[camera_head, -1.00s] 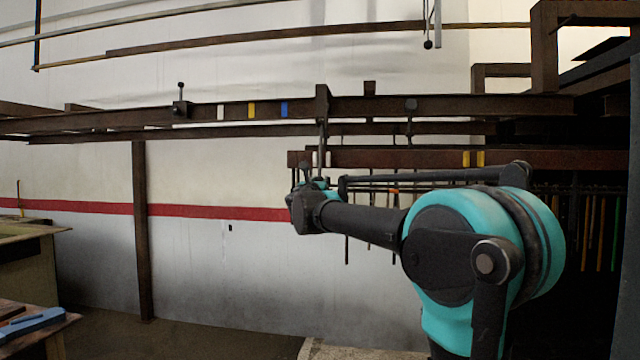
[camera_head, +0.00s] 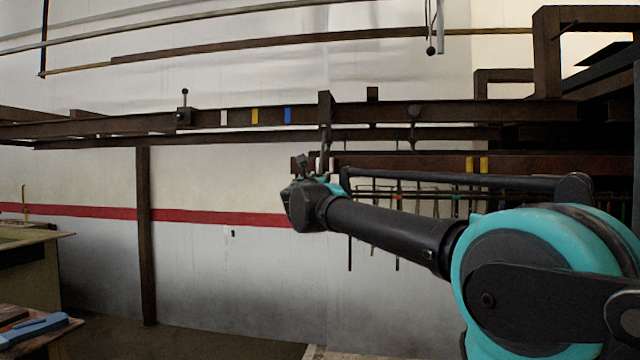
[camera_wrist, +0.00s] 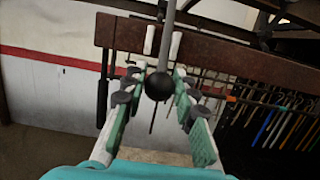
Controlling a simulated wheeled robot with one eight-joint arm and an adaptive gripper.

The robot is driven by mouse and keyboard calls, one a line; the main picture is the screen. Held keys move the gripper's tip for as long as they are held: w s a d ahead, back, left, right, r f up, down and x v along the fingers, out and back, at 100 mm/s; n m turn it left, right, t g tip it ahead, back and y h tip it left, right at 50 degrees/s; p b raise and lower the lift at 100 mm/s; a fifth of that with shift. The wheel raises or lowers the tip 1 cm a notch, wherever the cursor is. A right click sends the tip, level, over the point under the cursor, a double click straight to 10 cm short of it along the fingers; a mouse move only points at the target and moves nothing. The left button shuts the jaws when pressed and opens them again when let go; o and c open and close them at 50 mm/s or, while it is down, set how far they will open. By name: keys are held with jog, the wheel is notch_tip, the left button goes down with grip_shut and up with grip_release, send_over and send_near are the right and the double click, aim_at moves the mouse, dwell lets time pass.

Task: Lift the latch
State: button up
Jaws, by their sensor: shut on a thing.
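In the wrist view, a grey rod (camera_wrist: 168,35) hangs down and ends in a black ball knob (camera_wrist: 159,87). My gripper (camera_wrist: 160,73), with teal and white fingers and dark round pads, is shut on this knob, one finger on each side. In the head view, my gripper's fingers are mostly hidden behind my dark wrist, just below the brown rail (camera_head: 400,111). A dark rod (camera_head: 325,138) comes down from the rail towards my wrist. I cannot tell which part is the latch itself.
A lower brown beam (camera_head: 420,162) with white and yellow marks runs behind my forearm. A lever with a ball top (camera_head: 184,105) stands on the rail at left. Another ball-ended rod (camera_head: 430,48) hangs at the top. A post (camera_head: 146,235) stands left; a workbench (camera_head: 30,262) is far left.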

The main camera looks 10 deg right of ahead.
jog(key=s+a+r, duration=0.2)
jog(key=s+r, duration=0.3)
jog(key=r, duration=0.2)
jog(key=shift+s, duration=0.4)
dwell(0.5)
jog(key=o, duration=1)
jog(key=r+v, duration=0.1)
jog(key=v, duration=0.6)
jog(key=shift+r, duration=0.2)
jog(key=shift+s, duration=0.1)
